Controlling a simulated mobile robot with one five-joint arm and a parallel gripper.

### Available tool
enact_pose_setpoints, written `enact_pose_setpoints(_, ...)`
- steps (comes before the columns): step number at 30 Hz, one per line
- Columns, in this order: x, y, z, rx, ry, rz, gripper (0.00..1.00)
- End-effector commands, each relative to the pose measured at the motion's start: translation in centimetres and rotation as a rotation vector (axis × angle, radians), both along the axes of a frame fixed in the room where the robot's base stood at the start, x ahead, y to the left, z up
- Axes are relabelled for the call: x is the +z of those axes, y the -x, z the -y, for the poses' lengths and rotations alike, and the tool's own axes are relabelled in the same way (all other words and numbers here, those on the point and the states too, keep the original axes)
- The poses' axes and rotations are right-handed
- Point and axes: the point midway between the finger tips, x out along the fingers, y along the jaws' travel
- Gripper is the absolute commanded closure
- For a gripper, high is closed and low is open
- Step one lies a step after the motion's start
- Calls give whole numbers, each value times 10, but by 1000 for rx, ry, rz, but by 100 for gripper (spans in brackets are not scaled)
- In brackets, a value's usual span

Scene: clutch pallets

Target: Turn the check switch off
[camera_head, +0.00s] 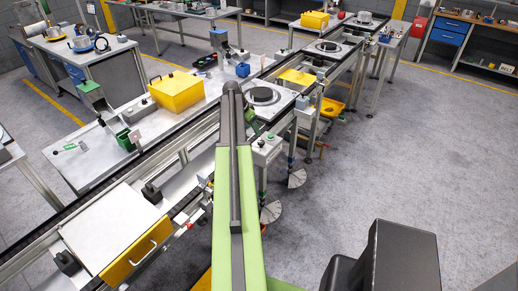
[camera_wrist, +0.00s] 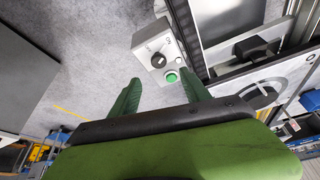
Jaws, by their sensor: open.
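A light grey control box (camera_wrist: 150,42) shows beyond my fingers in the wrist view. My gripper (camera_wrist: 159,78) is open and empty. Its two green fingers are apart, with the box ahead of and between them; I see no contact. In the head view my arm hides part of the area near a small control box (camera_head: 266,149).
A conveyor line with a round dark disc (camera_head: 263,95) on a plate runs beside my arm. A yellow box (camera_head: 177,91) stands on the bench at left. A white-topped drawer unit (camera_head: 110,226) is at lower left. Open grey floor lies on the right.

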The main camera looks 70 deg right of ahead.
Motion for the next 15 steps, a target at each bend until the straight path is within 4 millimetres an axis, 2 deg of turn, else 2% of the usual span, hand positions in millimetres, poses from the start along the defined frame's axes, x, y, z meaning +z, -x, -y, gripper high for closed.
enact_pose_setpoints(1,-23,3,6,-1,0,0,45)
enact_pose_setpoints(3,-37,7,12,-3,0,0,45)
enact_pose_setpoints(12,-95,21,34,-5,0,0,45)
enact_pose_setpoints(15,-105,24,39,-5,0,0,45)
